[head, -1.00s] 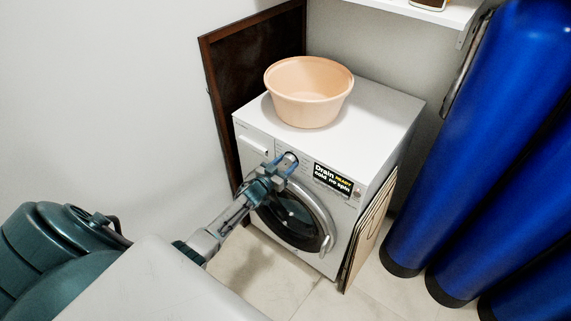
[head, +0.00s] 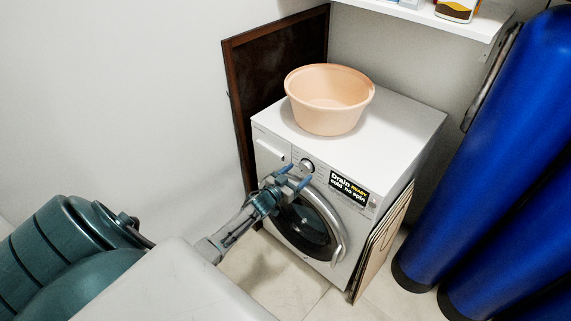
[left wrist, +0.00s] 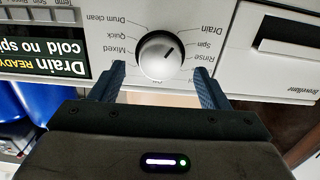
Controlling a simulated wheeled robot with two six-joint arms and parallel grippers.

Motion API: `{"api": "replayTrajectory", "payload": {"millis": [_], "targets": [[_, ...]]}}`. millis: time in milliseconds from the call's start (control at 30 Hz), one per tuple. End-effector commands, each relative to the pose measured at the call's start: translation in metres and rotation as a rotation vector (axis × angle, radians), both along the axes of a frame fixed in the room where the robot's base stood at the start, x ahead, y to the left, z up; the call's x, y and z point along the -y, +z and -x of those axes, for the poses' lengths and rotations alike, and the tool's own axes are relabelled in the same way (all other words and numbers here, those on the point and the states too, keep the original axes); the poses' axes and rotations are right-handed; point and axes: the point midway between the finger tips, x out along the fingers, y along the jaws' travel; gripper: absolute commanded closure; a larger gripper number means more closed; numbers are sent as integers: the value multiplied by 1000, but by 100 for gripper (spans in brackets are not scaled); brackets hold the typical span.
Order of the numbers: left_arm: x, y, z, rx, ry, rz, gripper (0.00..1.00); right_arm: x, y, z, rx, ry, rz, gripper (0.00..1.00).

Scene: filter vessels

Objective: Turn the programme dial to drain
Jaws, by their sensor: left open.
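The washing machine (head: 262,140) has a round silver programme dial (head: 307,166) on its front panel. In the left wrist view, which shows the panel upside down, the dial (left wrist: 158,58) has its dark pointer mark towards the Drain label (left wrist: 212,28). The display (head: 349,188) reads "Drain READY cold no spin"; part of it shows in the left wrist view (left wrist: 45,52). My left gripper (head: 293,176) is open and empty, in front of the panel. Its fingertips (left wrist: 159,70) appear either side of the dial in the left wrist view, apart from it. My right gripper is not in view.
A peach basin (head: 328,105) sits on the machine. Flat boards (head: 378,245) lean at its right side, near blue cylinders (head: 500,150). A dark framed panel (head: 275,70) stands behind at left. A shelf (head: 425,16) is above. The round door (head: 305,228) is below the dial.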

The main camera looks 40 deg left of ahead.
Motion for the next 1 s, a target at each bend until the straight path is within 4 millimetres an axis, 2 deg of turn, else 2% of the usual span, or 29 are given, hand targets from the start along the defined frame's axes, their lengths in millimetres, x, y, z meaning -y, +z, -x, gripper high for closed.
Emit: {"api": "replayTrajectory", "payload": {"millis": [33, 200, 433, 600, 1000], "targets": [[-2, -3, 11, -2, 0, -1, 31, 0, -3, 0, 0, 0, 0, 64], [-4, -3, 42, -2, 0, -1, 31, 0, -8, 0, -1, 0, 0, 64], [-6, -2, 72, -1, 0, -1, 31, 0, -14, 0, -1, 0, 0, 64], [-7, -1, 80, -1, 0, 0, 31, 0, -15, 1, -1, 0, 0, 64], [-7, 0, 81, -1, 1, 0, 31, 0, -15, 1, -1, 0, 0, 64]]}}
